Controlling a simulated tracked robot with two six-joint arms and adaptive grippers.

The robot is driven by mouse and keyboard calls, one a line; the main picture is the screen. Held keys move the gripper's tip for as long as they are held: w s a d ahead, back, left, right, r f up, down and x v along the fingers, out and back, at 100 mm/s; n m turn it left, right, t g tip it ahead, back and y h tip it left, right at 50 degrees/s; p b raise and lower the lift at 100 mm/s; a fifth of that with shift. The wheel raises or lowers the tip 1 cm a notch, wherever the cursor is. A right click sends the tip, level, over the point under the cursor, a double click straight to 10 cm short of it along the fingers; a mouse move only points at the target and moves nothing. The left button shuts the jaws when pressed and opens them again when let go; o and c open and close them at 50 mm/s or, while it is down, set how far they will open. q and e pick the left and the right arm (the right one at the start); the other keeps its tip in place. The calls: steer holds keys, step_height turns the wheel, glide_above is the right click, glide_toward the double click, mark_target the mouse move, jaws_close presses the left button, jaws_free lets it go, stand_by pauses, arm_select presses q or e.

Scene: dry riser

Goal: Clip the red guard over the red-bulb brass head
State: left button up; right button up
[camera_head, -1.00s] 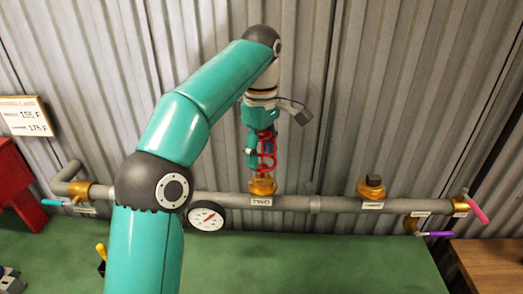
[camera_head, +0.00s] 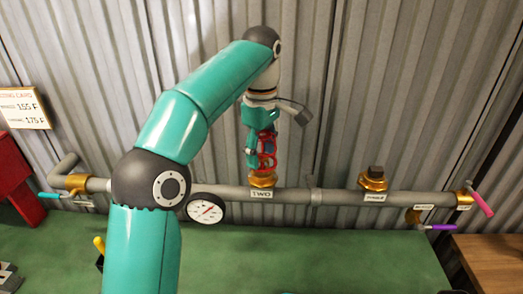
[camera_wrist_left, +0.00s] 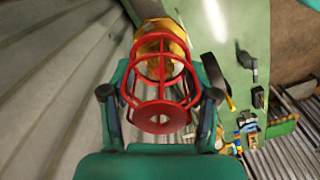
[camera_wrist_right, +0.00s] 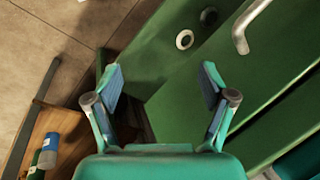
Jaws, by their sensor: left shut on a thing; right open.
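The red guard (camera_head: 267,158), an open wire cage, is held by my left gripper (camera_head: 258,150) just above the brass head labelled TWO (camera_head: 263,180). In the left wrist view the guard (camera_wrist_left: 160,90) sits between both fingers, its open rings in line with the brass head (camera_wrist_left: 160,45) behind it. I cannot tell whether the guard touches the head; its bulb is not clearly visible. My right gripper (camera_wrist_right: 160,84) is open and empty in the right wrist view, and it is out of the head view.
A grey pipe (camera_head: 335,196) runs along the corrugated wall. It carries a dial gauge (camera_head: 205,209), another brass head with a dark top (camera_head: 374,180), and pink (camera_head: 481,204) and purple (camera_head: 440,227) lever handles. The green bench top (camera_head: 320,265) is clear below the pipe.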

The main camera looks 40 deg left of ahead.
arm_select(q)
steer(key=shift+f+b, duration=1.35)
steer(key=shift+f, duration=0.5)
steer(key=o, duration=1.2)
steer(key=shift+r, duration=0.1)
